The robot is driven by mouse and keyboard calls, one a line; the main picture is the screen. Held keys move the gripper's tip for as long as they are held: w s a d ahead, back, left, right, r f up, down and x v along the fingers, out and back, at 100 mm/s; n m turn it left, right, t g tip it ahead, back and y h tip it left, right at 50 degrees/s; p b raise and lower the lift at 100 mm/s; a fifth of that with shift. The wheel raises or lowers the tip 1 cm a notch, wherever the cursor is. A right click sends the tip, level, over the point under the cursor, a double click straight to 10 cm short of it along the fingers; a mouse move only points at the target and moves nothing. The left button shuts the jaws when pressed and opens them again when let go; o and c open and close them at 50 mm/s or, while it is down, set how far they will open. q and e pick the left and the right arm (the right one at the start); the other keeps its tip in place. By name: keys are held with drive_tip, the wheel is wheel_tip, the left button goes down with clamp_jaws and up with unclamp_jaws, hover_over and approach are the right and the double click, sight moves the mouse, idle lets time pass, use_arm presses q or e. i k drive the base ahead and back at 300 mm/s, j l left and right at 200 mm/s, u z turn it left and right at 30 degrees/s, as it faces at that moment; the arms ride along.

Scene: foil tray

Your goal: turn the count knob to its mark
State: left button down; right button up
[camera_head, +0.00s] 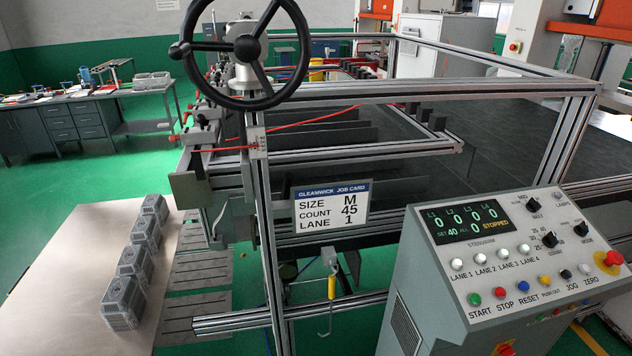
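The count knob (549,239) is a small black knob on the sloped face of the grey control console (470,262) at the right. Small numbers ring it; the exact direction of its pointer is too small to tell. The console display (464,221) reads SET 40, STOPPED, with zeros for the lanes. The job card (331,208) on the machine frame reads size M, count 45, lane 1. Neither of my grippers is in view.
Other black knobs (533,204) (581,229) sit close to the count knob. A red emergency button (608,260) stands at the console's right edge. Coloured buttons line the console front. A handwheel (247,46) and metal frame stand left. Stacked trays (123,302) lie on a table.

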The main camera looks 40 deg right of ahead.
sight(550, 240)
drive_tip(key=z, duration=2.7)
drive_tip(key=l, duration=0.1)
